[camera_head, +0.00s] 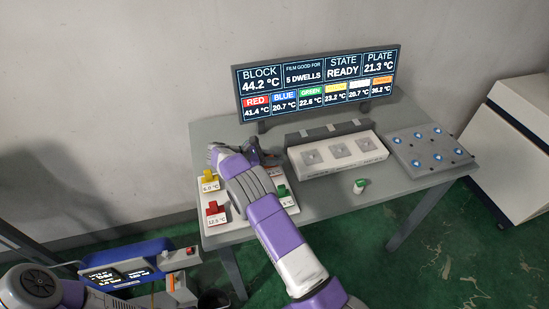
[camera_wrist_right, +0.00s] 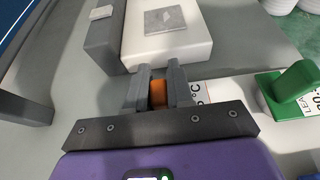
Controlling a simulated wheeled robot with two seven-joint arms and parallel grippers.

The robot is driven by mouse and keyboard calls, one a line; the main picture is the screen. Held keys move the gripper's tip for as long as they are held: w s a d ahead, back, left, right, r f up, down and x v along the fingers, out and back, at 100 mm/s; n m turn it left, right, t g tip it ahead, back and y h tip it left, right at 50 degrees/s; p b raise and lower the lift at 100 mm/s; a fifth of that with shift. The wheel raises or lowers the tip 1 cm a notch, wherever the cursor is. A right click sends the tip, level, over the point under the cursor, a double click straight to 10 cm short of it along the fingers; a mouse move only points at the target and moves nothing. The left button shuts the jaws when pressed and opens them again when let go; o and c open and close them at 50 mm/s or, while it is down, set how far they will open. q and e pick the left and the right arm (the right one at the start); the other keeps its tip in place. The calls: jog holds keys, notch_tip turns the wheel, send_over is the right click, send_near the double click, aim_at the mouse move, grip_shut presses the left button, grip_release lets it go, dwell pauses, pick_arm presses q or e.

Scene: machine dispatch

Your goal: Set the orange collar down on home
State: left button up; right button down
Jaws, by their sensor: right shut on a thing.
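The orange collar (camera_wrist_right: 158,94) shows as a small orange patch between the fingers of my right gripper (camera_wrist_right: 158,88), which is shut on it. In the head view my right gripper (camera_head: 266,157) is at the back of the white labelled board (camera_head: 240,214), and the collar is hidden there. In the wrist view a white label (camera_wrist_right: 204,91) lies just right of the fingers. I cannot tell whether the collar touches the board. The home spot is not clearly readable. My left gripper is not in view.
A yellow collar (camera_head: 210,183), a red collar (camera_head: 215,212) and a green collar (camera_head: 284,191) stand on the board. The white block with grey pads (camera_head: 338,153) is close on the right. A small green-and-white piece (camera_head: 359,186) stands on the table. The display (camera_head: 318,84) is behind.

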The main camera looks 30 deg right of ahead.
jog(key=c, duration=0.9)
grip_release()
jog(key=v, duration=0.7)
jog(key=shift+a+r, duration=0.15)
jog(key=shift+a, duration=0.15)
jog(key=shift+r, duration=0.1)
